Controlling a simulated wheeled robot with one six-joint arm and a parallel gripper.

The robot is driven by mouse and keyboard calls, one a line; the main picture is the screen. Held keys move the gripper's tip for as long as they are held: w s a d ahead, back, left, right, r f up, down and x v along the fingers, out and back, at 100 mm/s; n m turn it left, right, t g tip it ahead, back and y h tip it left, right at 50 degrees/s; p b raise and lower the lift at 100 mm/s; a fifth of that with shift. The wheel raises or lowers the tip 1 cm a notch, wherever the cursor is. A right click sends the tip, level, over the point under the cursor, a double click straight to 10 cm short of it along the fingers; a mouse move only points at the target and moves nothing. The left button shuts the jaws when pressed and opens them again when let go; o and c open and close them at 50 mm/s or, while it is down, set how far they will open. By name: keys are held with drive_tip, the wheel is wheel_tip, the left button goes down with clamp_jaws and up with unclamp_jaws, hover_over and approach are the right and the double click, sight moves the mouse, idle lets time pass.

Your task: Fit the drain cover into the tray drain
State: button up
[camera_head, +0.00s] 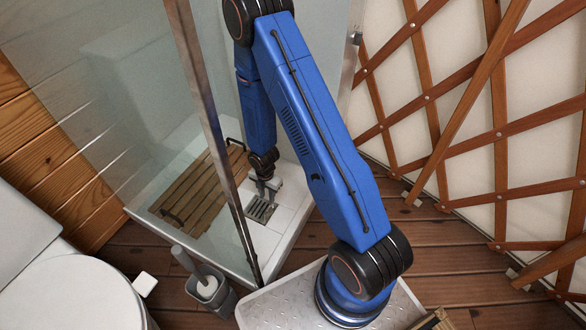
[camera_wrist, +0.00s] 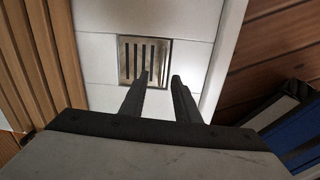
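The drain cover (camera_wrist: 147,53) is a small square metal grate with dark parallel slots. It lies at the square drain (camera_wrist: 123,60) in the white shower tray (camera_wrist: 98,47); I cannot tell whether it sits fully flush. In the head view the cover (camera_head: 261,210) shows just below my gripper (camera_head: 266,189). In the wrist view my gripper (camera_wrist: 160,77) has its two dark fingers apart with nothing between them. The fingertips overlap the cover's lower edge in the picture, and the left one hides part of it. I cannot tell whether they touch it.
A slatted wooden mat (camera_head: 196,190) with dark handles lies in the tray left of the drain. A glass panel with a metal post (camera_head: 222,150) stands in front. A toilet (camera_head: 70,295) and brush holder (camera_head: 212,292) are at lower left, lattice wall (camera_head: 470,120) at right.

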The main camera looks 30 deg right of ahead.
drive_tip(key=s+d+r+m+t, duration=0.15)
drive_tip(key=r+m, duration=0.45)
drive_tip(key=r, duration=1.1)
drive_tip(key=s+d+r+m+t, duration=0.1)
drive_tip(key=s+d+r+m, duration=0.35)
drive_tip(key=r, duration=1.25)
drive_tip(key=s+r+m+t, duration=0.2)
drive_tip(key=s+r+m, duration=1.2)
drive_tip(key=s+r, duration=0.4)
drive_tip(key=shift+s+r, duration=0.25)
drive_tip(key=shift+s, duration=1.5)
drive_tip(key=shift+a, duration=0.1)
